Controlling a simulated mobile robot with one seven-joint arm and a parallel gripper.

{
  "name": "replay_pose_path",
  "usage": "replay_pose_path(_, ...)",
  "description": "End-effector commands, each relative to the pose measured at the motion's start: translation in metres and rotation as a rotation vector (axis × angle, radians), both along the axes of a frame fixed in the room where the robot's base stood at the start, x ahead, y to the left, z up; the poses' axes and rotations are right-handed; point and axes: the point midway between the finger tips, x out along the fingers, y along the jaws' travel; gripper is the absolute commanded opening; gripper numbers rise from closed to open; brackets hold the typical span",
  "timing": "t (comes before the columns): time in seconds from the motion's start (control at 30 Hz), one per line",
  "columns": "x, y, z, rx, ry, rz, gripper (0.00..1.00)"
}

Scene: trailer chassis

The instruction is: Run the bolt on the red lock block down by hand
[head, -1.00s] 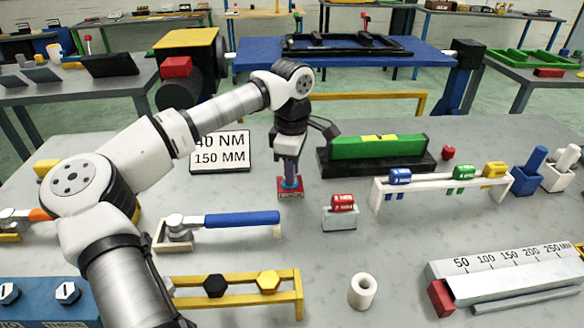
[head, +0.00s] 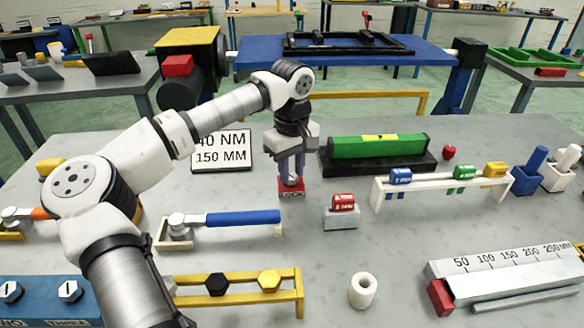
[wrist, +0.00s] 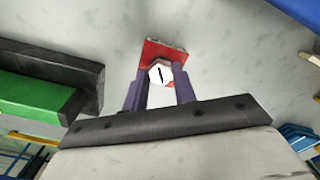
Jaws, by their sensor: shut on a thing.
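The red lock block (head: 291,194) sits on the grey bench below my gripper. It also shows in the wrist view (wrist: 165,45), with the pale bolt head (wrist: 160,75) carrying a black line on top. My gripper (head: 291,178) points straight down over the block. Its two purple fingers (wrist: 160,82) are shut on the bolt head, one on each side. The bolt's shank and thread are hidden.
A green bar on a black base (head: 378,151) stands close on the right. A small grey stand with a red tag (head: 341,216) is in front right. A blue-handled wrench (head: 240,217) lies front left. A sign (head: 222,150) stands behind left.

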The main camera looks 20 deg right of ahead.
Motion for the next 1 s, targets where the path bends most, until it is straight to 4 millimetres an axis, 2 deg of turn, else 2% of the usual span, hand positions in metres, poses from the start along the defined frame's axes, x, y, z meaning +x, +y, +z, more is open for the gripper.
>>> replay_pose_path(0.53,0.0022,-0.0003,0.0039,-0.005,-0.01,-0.021,0.04)
replay_pose_path(0.57,0.0022,-0.0003,0.0039,-0.005,-0.01,-0.021,0.3)
replay_pose_path(0.7,0.0014,-0.0002,0.0027,-0.004,-0.006,-0.022,0.48)
replay_pose_path(1.0,0.0005,-0.0002,0.0019,-0.001,-0.002,-0.023,0.49)
